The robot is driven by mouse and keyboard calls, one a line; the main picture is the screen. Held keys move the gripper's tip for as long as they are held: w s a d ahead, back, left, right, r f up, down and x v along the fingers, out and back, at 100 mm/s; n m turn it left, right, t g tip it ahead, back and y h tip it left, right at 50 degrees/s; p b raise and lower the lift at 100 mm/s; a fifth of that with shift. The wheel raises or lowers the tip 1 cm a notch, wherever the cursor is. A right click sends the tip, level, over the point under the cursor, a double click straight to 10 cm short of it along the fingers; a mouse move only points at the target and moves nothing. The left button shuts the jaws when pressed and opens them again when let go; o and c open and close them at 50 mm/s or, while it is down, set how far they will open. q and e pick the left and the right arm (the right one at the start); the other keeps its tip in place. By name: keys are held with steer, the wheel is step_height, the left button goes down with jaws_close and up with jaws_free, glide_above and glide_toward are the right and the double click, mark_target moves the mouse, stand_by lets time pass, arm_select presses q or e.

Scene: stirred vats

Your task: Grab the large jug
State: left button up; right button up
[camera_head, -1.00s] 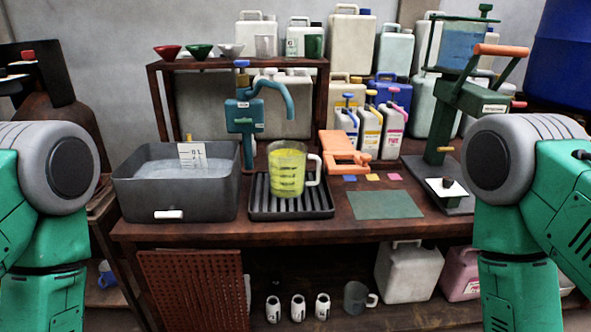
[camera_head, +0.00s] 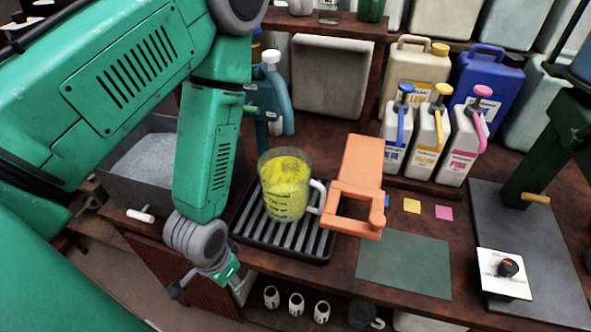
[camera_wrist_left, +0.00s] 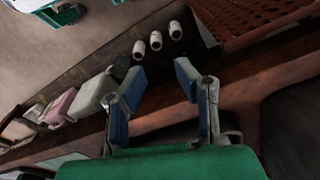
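The large jug (camera_head: 286,186) is clear, with measuring marks, and holds yellow liquid. It stands upright on a black ribbed drip tray (camera_head: 250,243), its white handle turned to the right. My left gripper (camera_head: 240,288) is in front of the table edge, below and left of the jug, and apart from it. In the left wrist view my left gripper (camera_wrist_left: 160,84) is open, with nothing between its blue-padded fingers. The jug does not show in that view.
An orange frame-like tool (camera_head: 358,185) lies just right of the jug handle. A blue-green pump (camera_head: 278,95) stands behind the jug. A grey basin (camera_head: 150,150) is partly behind my left arm. Three white pump bottles (camera_head: 430,135) stand behind right. A green mat (camera_head: 405,263) lies clear.

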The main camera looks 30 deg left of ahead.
arm_select(q)
steer(key=w+d+r+m+t+p, duration=0.1)
steer(key=w+r+t+p, duration=0.1)
steer(key=w+r, duration=0.95)
steer(key=m+t+h+p, duration=0.1)
steer(key=m+p, duration=0.1)
glide_toward(306, 194)
steer(key=b+x, duration=0.1)
steer(key=x, duration=0.6)
steer(key=shift+w+f, duration=0.1)
steer(key=shift+a, duration=0.25)
steer(key=shift+c, duration=0.3)
arm_select(e)
steer(key=r, duration=0.4)
steer(key=shift+s+r, duration=0.2)
steer(key=shift+r, duration=0.2)
arm_select(q)
jaws_close()
steer(key=shift+d, duration=0.15)
arm_select(e)
steer(key=shift+d, duration=0.1)
